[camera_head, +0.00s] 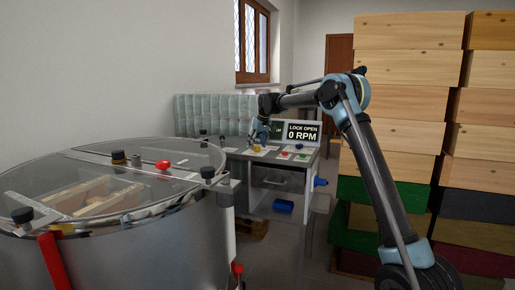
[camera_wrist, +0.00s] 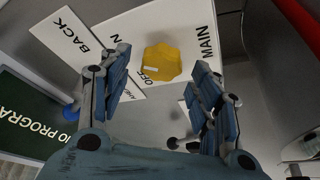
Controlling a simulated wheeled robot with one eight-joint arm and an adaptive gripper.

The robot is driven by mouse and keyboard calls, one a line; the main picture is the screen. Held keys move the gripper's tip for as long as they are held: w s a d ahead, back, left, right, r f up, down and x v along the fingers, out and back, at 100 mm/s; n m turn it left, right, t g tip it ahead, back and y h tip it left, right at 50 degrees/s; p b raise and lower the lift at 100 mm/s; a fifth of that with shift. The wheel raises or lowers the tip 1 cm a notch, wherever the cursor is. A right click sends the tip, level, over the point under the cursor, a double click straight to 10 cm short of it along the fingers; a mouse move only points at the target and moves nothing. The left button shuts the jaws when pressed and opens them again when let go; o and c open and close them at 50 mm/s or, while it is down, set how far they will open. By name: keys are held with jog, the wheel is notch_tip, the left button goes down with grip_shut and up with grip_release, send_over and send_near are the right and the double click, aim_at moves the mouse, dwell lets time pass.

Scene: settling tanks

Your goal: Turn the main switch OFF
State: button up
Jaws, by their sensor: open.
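The main switch is a yellow lobed knob (camera_wrist: 162,62) on a white plate (camera_wrist: 140,28) lettered MAIN and OFF in the wrist view. Another marking by the knob is partly covered and ends in N. My gripper (camera_wrist: 160,78) is open, with one blue finger on each side of the knob; a gap shows beside each, and I cannot tell whether either touches. In the head view my gripper (camera_head: 260,133) is over the left part of the control desk (camera_head: 267,158), and the knob is small there.
A screen (camera_head: 303,133) reads LOCK OPEN, 0 RPM. A BACK label (camera_wrist: 68,40) lies beside the main plate. A large steel drum (camera_head: 150,245) with clear lids stands at left, stacked wooden boxes (camera_head: 405,65) at right. A blue object (camera_head: 283,206) sits below the desk.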

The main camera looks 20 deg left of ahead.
jog(key=shift+w+a+f, duration=0.15)
jog(key=shift+a+f, duration=0.05)
jog(key=shift+f, duration=0.45)
jog(key=shift+c, duration=0.4)
jog(key=c, duration=1)
jog(key=shift+o, duration=0.2)
